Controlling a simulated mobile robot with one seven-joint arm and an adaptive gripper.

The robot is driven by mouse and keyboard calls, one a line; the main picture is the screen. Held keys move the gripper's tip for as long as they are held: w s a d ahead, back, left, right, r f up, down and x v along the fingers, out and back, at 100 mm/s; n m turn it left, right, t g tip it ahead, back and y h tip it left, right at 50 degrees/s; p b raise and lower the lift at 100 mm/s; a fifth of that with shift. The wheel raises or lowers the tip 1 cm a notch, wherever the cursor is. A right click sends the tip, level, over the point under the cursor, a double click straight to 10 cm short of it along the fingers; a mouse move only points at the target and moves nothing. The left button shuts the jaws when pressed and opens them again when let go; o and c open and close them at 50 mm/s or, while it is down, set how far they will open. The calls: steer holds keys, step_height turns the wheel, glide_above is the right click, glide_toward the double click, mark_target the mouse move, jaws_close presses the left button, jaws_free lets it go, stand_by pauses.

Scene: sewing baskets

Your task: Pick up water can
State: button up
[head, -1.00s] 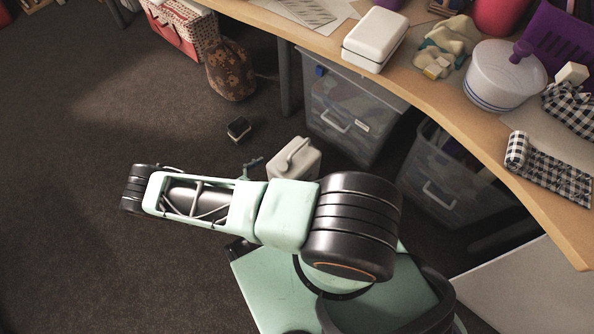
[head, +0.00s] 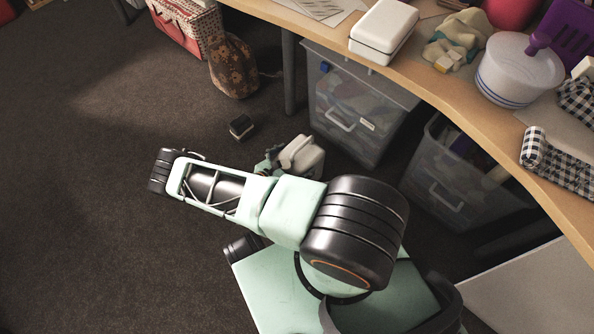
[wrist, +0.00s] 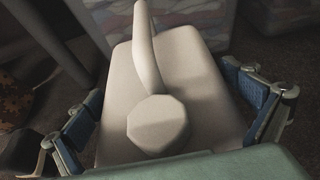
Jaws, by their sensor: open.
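The white water can (head: 302,154) stands on the dark carpet in front of the clear bins, partly hidden behind my arm in the head view. In the wrist view the water can (wrist: 185,85) fills the middle, with its raised handle running up its top. My gripper (wrist: 172,125) is open, with one blue-padded finger on each side of the can. A gap shows between the left finger and the can; the right finger is very close to its side, and I cannot tell whether it touches. In the head view only a small part of my gripper (head: 268,162) shows, at the can's left.
A clear bin (head: 345,118) stands just behind the can, and another bin (head: 455,190) is to the right under the wooden desk (head: 440,90). A small dark block (head: 241,127) and a patterned brown bag (head: 232,68) are on the floor. The carpet at left is clear.

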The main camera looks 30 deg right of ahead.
steer(key=c, duration=1.7)
steer(key=shift+w+r, duration=0.1)
steer(key=shift+r, duration=0.05)
steer(key=shift+c, duration=0.3)
steer(key=shift+r, duration=0.1)
